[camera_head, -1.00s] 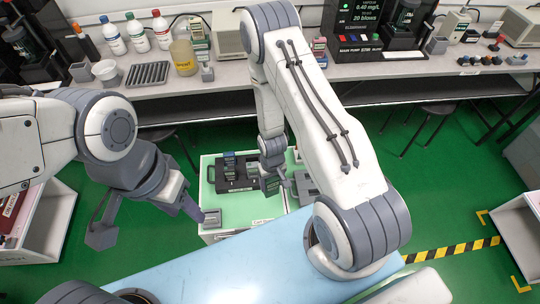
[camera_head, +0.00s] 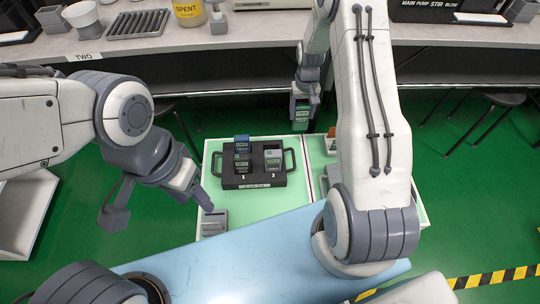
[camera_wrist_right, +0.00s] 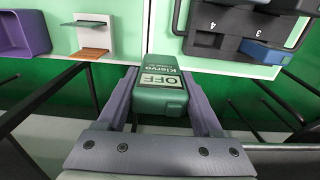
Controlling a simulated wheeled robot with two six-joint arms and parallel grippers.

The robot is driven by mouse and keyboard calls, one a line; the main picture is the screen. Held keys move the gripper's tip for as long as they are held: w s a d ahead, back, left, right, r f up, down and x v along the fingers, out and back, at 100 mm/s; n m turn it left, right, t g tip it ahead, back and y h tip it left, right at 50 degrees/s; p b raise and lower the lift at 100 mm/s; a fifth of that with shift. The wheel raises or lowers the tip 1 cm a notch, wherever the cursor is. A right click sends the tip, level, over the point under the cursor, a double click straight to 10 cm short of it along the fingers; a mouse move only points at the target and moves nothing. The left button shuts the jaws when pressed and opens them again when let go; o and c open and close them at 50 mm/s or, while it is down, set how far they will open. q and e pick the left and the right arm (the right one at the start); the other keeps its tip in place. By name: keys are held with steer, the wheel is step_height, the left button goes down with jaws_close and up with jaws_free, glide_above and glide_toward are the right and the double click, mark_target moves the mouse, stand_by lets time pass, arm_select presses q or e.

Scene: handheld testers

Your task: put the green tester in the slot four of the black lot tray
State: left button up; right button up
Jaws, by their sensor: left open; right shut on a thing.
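The green tester (camera_head: 301,118) is in my right gripper (camera_head: 303,98), beyond the far edge of the mint-green table in the head view. The right wrist view also shows the green tester (camera_wrist_right: 160,95) between the fingers, with "OFF" on its face. The black lot tray (camera_head: 287,178) lies on the table, with 1 and 2 marked at its front. A blue tester (camera_head: 241,141) sits in its back left and two grey-green testers in front. In the wrist view, the place marked 4 looks empty and the blue tester (camera_wrist_right: 262,50) is by 3. My left gripper (camera_head: 160,205) is empty and open left of the table.
Right of the tray, the wrist view shows a small grey stand (camera_wrist_right: 93,36) and a purple bin (camera_wrist_right: 25,32). A grey workbench (camera_head: 250,40) with bottles and racks runs along the back.

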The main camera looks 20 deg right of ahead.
steer(key=shift+w+d+f, duration=0.15)
steer(key=shift+w+d, duration=0.05)
steer(key=shift+a+f, duration=0.2)
steer(key=shift+a, duration=0.1)
steer(key=shift+s+a+f+b, duration=0.15)
steer(key=shift+a+f+b, duration=1)
steer(key=shift+a+f, duration=1.5)
steer(key=shift+s+a+f+b, duration=0.1)
steer(key=shift+a+f+b, duration=1)
steer(key=shift+a+f, duration=1.45)
steer(key=shift+f, duration=0.15)
steer(key=o, duration=1.5)
steer(key=shift+c, duration=0.2)
